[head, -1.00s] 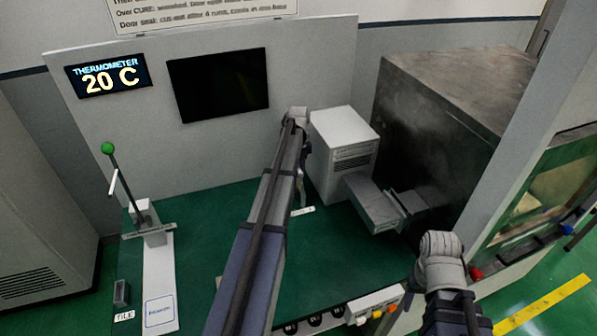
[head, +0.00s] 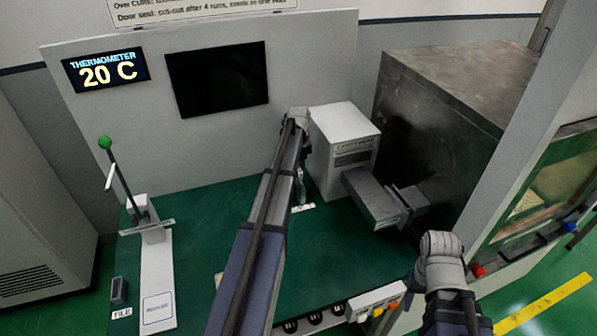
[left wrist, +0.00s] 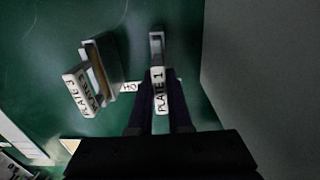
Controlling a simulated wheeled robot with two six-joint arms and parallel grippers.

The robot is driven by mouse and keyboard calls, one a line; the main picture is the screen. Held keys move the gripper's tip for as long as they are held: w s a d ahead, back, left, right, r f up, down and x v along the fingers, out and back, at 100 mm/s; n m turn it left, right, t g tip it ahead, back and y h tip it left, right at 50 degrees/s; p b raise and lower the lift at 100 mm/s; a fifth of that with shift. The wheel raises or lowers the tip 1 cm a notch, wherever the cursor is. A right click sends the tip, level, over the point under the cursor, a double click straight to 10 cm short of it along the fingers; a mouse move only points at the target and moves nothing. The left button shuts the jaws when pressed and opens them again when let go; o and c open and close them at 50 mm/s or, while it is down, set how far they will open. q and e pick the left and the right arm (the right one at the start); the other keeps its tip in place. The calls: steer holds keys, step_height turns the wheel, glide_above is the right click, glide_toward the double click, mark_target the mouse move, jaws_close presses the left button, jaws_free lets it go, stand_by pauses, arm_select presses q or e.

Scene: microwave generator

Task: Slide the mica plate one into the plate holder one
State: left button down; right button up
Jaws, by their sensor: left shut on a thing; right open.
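The plate labelled PLATE 1 (left wrist: 160,92), which I take as mica plate one, is between the fingers of my left gripper (left wrist: 158,118) in the left wrist view. The gripper is shut on it, with the label facing the camera. A grey slotted piece (left wrist: 156,43) shows just beyond the plate's far end; I cannot tell whether it is the holder or whether they touch. In the head view my left gripper (head: 301,188) is mostly hidden behind its arm, left of the white box. The right arm's wrist shows at lower right, but its fingers are hidden.
A white box (head: 345,150) and a grey block (head: 377,201) stand to the right. A lever with a green knob (head: 105,143) is at the left.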

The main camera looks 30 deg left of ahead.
arm_select(q)
steer(key=c, duration=0.8)
jaws_free()
steer(key=shift+o, duration=0.2)
steer(key=shift+r, duration=0.15)
step_height(320, 180, up, 8)
steer(key=p, duration=0.8)
steer(key=shift+f, duration=0.2)
steer(key=shift+s+d, duration=0.1)
steer(key=shift+d, duration=0.05)
steer(key=s+d+f+n+b, duration=0.1)
steer(key=s+d+n, duration=0.6)
steer(key=d, duration=0.5)
steer(key=s+d+f+n+b, duration=0.2)
steer(key=s+d+n, duration=0.5)
steer(key=s+d, duration=0.4)
steer(key=s+d+f+n+y+b, duration=0.1)
steer(key=s+d+f+n+b, duration=0.1)
steer(key=s+d+n, duration=0.6)
steer(key=s+d, duration=0.1)
steer(key=d, duration=0.5)
steer(key=shift+s, duration=0.15)
